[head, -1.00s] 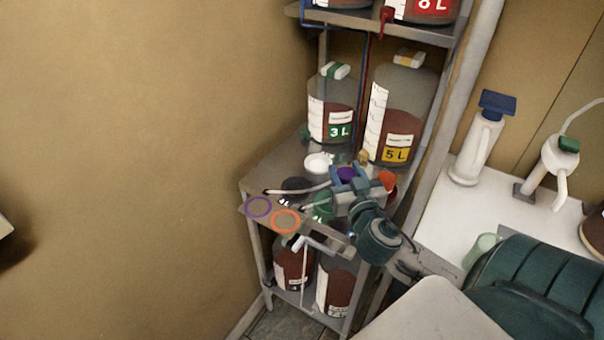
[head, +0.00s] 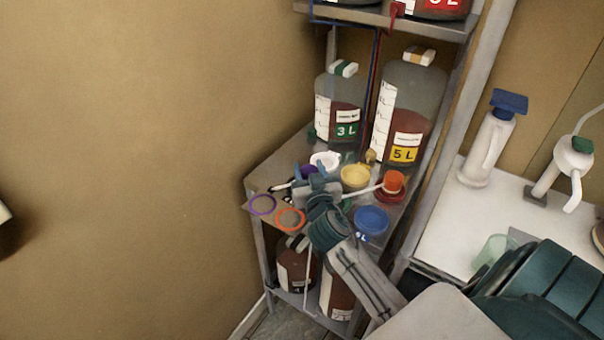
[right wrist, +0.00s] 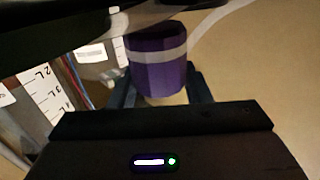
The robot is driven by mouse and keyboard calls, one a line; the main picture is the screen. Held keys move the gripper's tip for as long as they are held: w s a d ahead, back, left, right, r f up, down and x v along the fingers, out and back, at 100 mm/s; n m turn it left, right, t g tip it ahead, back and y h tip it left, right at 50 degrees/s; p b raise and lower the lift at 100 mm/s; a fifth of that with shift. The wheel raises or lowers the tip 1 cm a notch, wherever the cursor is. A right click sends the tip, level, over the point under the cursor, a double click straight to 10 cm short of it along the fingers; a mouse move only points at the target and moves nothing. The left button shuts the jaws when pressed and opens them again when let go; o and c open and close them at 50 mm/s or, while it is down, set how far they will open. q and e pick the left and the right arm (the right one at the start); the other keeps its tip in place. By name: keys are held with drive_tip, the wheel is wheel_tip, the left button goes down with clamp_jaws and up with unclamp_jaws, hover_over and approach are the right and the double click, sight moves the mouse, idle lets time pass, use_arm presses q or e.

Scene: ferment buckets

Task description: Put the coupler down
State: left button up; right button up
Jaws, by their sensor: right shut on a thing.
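The coupler (right wrist: 157,60) is a purple cylinder with a pale band. In the right wrist view it sits between the blue fingers of my right gripper (right wrist: 160,88). In the head view my right gripper (head: 312,176) is shut on it above the middle shelf, and only a little purple shows (head: 309,170). I cannot tell whether the coupler touches the shelf. My left gripper is not in view.
The 3 L bottle (head: 339,108) and 5 L bottle (head: 404,112) stand behind. A white counter (head: 440,222) is at right.

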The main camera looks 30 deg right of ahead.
drive_tip(key=shift+w+a+f+b, duration=0.2)
drive_tip(key=shift+w+f+b, duration=0.05)
drive_tip(key=shift+w+f, duration=0.25)
drive_tip(key=shift+w+a+f+b, duration=0.2)
drive_tip(key=shift+w+f+b, duration=0.05)
drive_tip(key=shift+w+f, duration=0.2)
drive_tip(key=shift+w+a, duration=0.1)
drive_tip(key=shift+w, duration=0.05)
drive_tip(key=shift+f, duration=0.1)
drive_tip(key=o, duration=0.6)
drive_tip(key=shift+f, duration=0.1)
drive_tip(key=o, duration=0.5)
drive_tip(key=shift+c, duration=0.2)
